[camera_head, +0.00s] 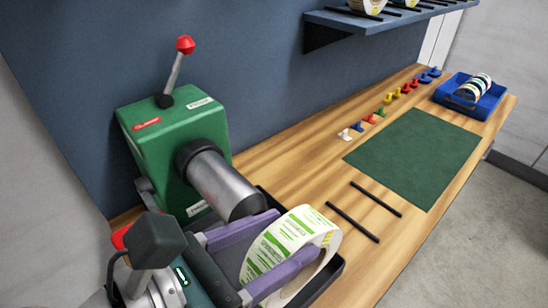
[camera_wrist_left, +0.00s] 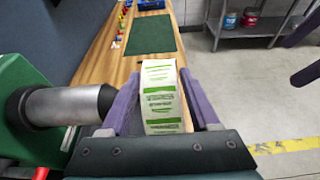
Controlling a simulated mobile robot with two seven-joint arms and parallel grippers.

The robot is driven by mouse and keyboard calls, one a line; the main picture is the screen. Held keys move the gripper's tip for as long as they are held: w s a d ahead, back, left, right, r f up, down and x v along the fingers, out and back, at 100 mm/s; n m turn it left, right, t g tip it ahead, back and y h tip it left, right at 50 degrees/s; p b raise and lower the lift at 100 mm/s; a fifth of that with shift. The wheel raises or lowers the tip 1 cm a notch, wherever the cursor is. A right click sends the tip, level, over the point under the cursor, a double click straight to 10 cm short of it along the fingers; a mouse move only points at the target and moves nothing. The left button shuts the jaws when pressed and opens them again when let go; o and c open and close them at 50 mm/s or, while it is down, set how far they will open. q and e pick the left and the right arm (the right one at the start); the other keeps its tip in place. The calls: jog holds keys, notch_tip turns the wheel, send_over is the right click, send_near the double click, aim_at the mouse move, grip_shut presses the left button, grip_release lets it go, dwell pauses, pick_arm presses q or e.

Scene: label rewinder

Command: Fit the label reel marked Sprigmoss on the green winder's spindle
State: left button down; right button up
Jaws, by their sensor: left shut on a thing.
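The green winder (camera_head: 165,135) stands at the left of the bench against the blue panel. Its grey spindle (camera_head: 228,185) points toward the lower right and is bare; it also shows in the left wrist view (camera_wrist_left: 60,105). My left gripper (camera_head: 294,236) is shut on a white label reel (camera_head: 290,240) with green print, its purple fingers on both flat sides. In the left wrist view the reel (camera_wrist_left: 160,95) is upright, to the right of the spindle's end and apart from it. Its name is too small to read. A purple piece (camera_wrist_left: 305,75) at the right edge looks like part of my right gripper.
A black tray (camera_head: 333,277) lies under the held reel. Two black rods (camera_head: 352,222), a dark green mat (camera_head: 415,157), several coloured knobs (camera_head: 382,110) and a blue crate (camera_head: 446,95) holding reels are on the bench. A shelf (camera_head: 335,22) with reels hangs above.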

pick_arm(q)
jog(key=shift+w+a+b, duration=1)
jog(key=shift+w+b, duration=0.1)
jog(key=shift+w, duration=0.3)
jog(key=shift+w+a+b, duration=1)
jog(key=shift+w+b, duration=0.05)
jog(key=shift+w, duration=0.35)
jog(key=shift+w+a+b, duration=1)
jog(key=shift+w+b, duration=0.1)
jog(key=shift+w, duration=0.3)
jog(key=shift+w+a+f+b, duration=0.1)
jog(key=shift+w+a+b, duration=0.65)
jog(key=shift+w+b, duration=0.3)
jog(key=shift+w+a+r+b, duration=0.1)
jog(key=shift+w+a+b, duration=0.7)
jog(key=shift+w+b, duration=0.25)
jog(key=shift+w+a+f+b, duration=0.1)
jog(key=shift+w+a+b, duration=0.65)
jog(key=shift+w+b, duration=0.3)
jog(key=shift+w+a+b, duration=0.4)
jog(key=shift+w, duration=0.15)
jog(key=shift+c, duration=0.2)
grip_release()
